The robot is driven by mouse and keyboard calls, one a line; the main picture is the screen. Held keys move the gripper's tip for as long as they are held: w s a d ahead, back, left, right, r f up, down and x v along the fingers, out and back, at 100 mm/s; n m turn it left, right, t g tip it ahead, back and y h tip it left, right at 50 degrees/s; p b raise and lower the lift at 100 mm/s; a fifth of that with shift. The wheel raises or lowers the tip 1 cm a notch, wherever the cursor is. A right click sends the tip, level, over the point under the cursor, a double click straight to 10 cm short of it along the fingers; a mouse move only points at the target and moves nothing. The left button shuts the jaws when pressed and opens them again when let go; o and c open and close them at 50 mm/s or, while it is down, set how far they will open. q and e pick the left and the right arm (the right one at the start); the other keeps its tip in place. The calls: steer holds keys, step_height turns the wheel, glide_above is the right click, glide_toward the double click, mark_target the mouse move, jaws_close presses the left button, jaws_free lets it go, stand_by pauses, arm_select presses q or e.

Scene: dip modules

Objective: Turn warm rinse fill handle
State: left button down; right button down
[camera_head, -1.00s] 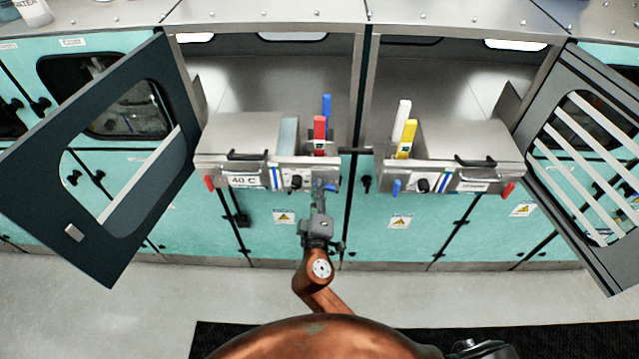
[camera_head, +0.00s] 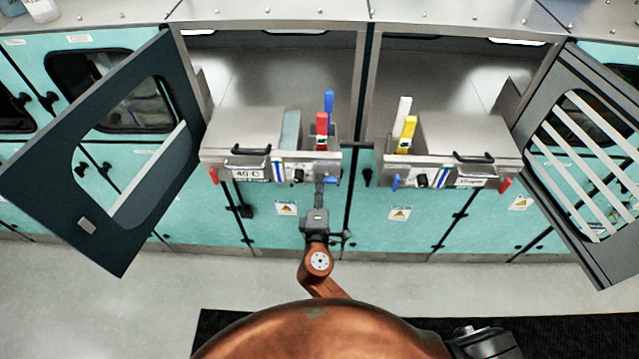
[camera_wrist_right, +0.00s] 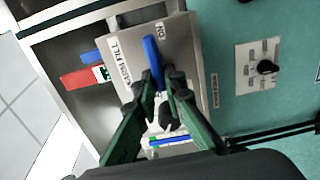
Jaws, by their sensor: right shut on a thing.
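The left module (camera_head: 225,160), marked 40 C, has a front panel with a small blue handle (camera_head: 332,181) at its lower right. In the right wrist view, the blue handle (camera_wrist_right: 151,52) stands out from a metal panel with a label ending in "FILL" and an "ON" mark. My right gripper (camera_head: 319,188) is at this panel from below. In the wrist view, the right gripper (camera_wrist_right: 160,88) is shut on the lower part of the blue handle, with its green fingers on either side. My left gripper is out of view.
A red lever (camera_head: 321,130) and a taller blue lever (camera_head: 328,101) stand on the left module. The right module (camera_head: 470,130) has white and yellow levers. Open doors stand at left (camera_head: 50,165) and right (camera_head: 600,240).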

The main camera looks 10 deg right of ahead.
steer(key=shift+a, duration=0.1)
steer(key=c, duration=2)
jaws_free()
steer(key=v, duration=1.2)
